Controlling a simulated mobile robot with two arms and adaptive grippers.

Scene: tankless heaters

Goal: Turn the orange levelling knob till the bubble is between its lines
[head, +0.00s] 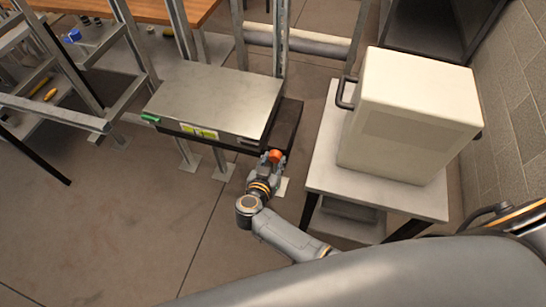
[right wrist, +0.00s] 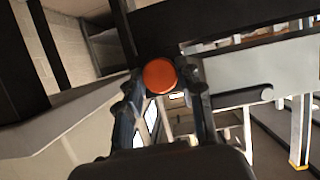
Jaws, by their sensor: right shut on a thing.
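The orange levelling knob (head: 276,155) is at the front right corner of a flat metal-topped unit (head: 215,97). In the right wrist view the knob (right wrist: 159,76) is a round orange disc between the two fingers. My right gripper (head: 268,160) is shut on the knob, with a finger on each side. A yellow-green strip (head: 199,131) shows on the unit's front edge; I cannot tell whether it is the level, and no bubble or lines can be made out. My left gripper is not in view.
A white box with black handles (head: 413,115) stands on a small table (head: 390,195) close to the right of my right arm. Metal frame posts (head: 281,40) rise behind the unit. A green piece (head: 150,118) is at its front left. Floor at left front is clear.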

